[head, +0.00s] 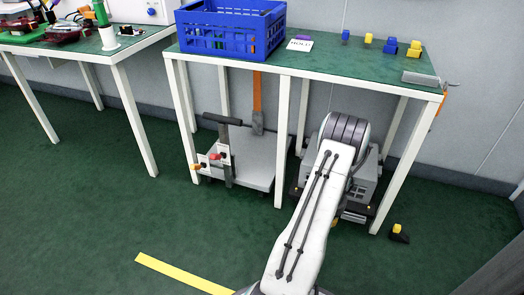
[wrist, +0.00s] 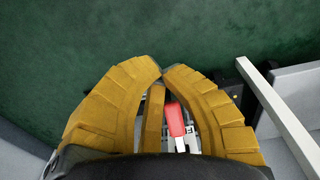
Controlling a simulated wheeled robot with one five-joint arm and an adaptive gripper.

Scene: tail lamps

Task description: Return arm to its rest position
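My arm (head: 310,215) reaches forward from the bottom of the head view, and its dark rounded joint is in front of the right part of the green-topped table (head: 345,57). My gripper is hidden in the head view. In the wrist view my gripper (wrist: 162,71) has its yellow-brown fingers curved inward, with the tips meeting or nearly so. A red piece (wrist: 175,120) with a pale part below it shows in the gap between the fingers. I cannot tell whether it is touched or lies beyond them. Green floor is past the fingertips.
A blue crate (head: 220,35) and several small blue and yellow blocks stand on the table. A grey trolley (head: 250,160) is under it. White table legs (head: 280,140) stand close to my arm. A second table (head: 80,45) is left. The green floor (head: 90,220) at front left is open.

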